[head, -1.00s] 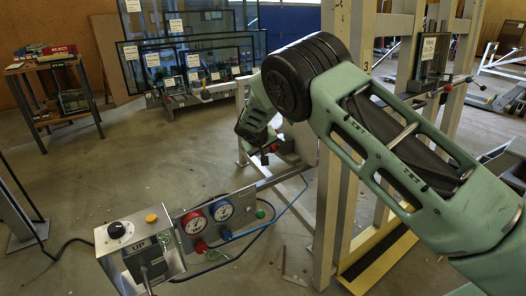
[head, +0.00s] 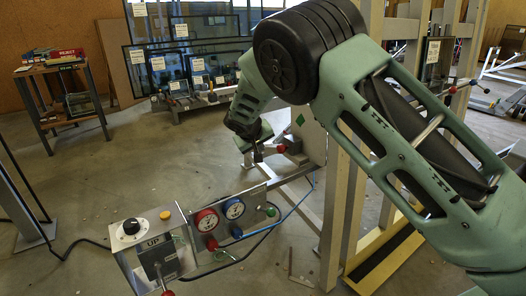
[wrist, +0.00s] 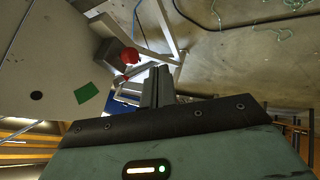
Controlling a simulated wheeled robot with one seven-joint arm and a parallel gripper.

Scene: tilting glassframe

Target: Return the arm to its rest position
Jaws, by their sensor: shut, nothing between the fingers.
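My green arm reaches across the right half of the head view, bent at a black ribbed joint. My gripper (head: 257,156) hangs below it at the centre, small and partly dark. In the wrist view its dark fingers (wrist: 157,88) are together with nothing between them. A red knob (head: 281,148) on the frame is just right of the gripper, apart from it; it also shows in the wrist view (wrist: 130,56). A pale panel (wrist: 45,55) with a green patch fills the wrist view's left side.
A control box (head: 150,245) marked UP, with red and blue gauges (head: 220,214), stands at front left. Upright posts (head: 345,200) stand close behind my arm. Glass panes (head: 185,60) lean at the back. A small table (head: 60,66) is back left. Floor at left centre is clear.

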